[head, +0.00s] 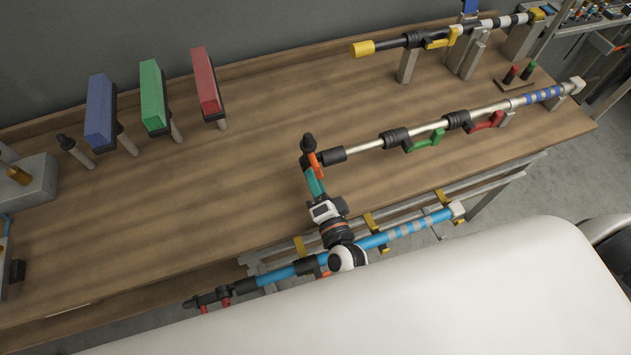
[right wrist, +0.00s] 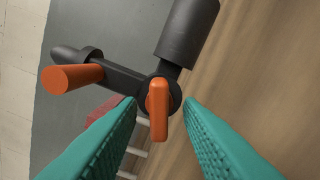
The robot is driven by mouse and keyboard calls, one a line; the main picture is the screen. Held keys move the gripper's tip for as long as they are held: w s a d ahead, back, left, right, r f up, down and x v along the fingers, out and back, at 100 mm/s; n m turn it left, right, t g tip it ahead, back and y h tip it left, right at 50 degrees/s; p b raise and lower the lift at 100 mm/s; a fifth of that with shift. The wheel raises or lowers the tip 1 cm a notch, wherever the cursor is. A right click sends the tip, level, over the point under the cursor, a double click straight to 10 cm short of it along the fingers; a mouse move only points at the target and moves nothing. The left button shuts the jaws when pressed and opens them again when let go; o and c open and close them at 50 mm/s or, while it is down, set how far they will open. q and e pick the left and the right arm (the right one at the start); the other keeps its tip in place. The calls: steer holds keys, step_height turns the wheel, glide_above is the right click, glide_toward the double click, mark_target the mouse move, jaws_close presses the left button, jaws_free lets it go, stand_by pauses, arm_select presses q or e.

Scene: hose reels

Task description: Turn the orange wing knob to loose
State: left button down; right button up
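The orange wing knob (right wrist: 158,108) sits on a black joint at the end of a pole. In the right wrist view its wing points down the picture, between the two teal fingers. My right gripper (right wrist: 159,103) is open, with a fingertip on each side of the knob and a visible gap on both sides. In the head view the right gripper (head: 315,178) reaches up to the orange knob (head: 314,163) at the pole's left end, partly hiding it. My left gripper is not in view.
An orange cylinder (right wrist: 72,77) sticks out beside the joint. The silver pole (head: 375,145) carries green (head: 427,143) and red (head: 485,123) parts. A yellow-ended pole (head: 385,46) lies behind; a blue pole (head: 400,232) is in front. Blue, green and red blocks stand left. The table centre is clear.

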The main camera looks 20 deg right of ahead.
steer(key=s+b, duration=0.3)
steer(key=s, duration=0.9)
steer(key=shift+d, duration=0.2)
steer(key=shift+s, duration=0.1)
